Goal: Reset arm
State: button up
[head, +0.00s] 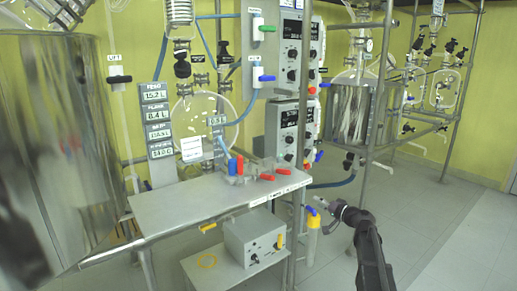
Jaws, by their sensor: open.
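My gripper (319,202) shows at the lower right of the head view, at the end of my dark arm (368,250). It points left, toward the right end of the steel table (165,205). The gripper is open, with nothing seen between its fingers. It appears just above and right of a yellow cylinder with a blue handle (312,235); I cannot tell whether they touch.
A large steel vessel (60,130) fills the left side. Red and blue valve handles (237,163) sit on the table. Control boxes (290,130) and a glass reactor in a metal frame (355,95) stand behind. Grey floor (440,225) is clear at right.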

jog(key=s+a+f+n+g+h, duration=0.2)
jog(key=s+a+f+g, duration=0.3)
jog(key=s, duration=0.3)
jog(key=s+a+f+n+g+h, duration=0.1)
jog(key=s+a+f+n+g, duration=0.15)
jog(key=s+a+f, duration=0.45)
jog(key=s+d+f+g+h, duration=0.3)
jog(key=s+h, duration=0.1)
jog(key=s, duration=0.5)
jog(key=s+d+f+g+h, duration=0.2)
jog(key=s+h, duration=0.2)
jog(key=s, duration=0.6)
notch_tip(320, 180, up, 34)
jog(key=p, duration=3.3)
jog(key=shift+d+f, duration=0.2)
jog(key=shift+d, duration=0.15)
jog(key=shift+m+g, duration=0.25)
